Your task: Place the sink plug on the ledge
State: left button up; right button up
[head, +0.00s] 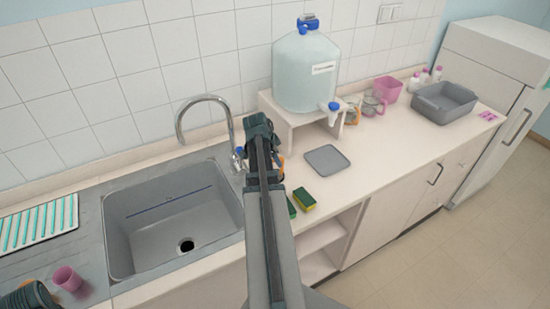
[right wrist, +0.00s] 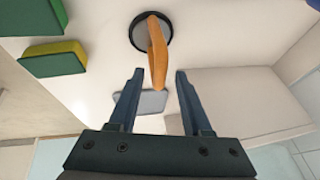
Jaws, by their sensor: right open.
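The sink plug (right wrist: 137,34), a dark round disc with an upright orange tab, rests on the counter in the right wrist view. In the head view only a bit of orange (head: 281,161) shows beside my right gripper, which hides the rest. My right gripper (right wrist: 160,71) is open, its fingertips on either side of the tab's end and apart from it. In the head view my right gripper (head: 258,125) is over the counter, just right of the tap. The pale ledge (head: 105,169) runs along the tiled wall behind the sink. My left gripper (head: 30,296) is partly in view at lower left.
Right of the sink (head: 170,205) lie green and yellow sponges (head: 304,199) and a grey mat (head: 327,159). A water jug (head: 305,75) stands on a white stand (head: 283,112). The tap (head: 205,98) arches behind the sink. A pink cup (head: 67,279) stands at the left.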

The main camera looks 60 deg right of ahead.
jog(key=p+v, duration=1)
jog(key=v, duration=0.2)
jog(key=shift+p, duration=0.35)
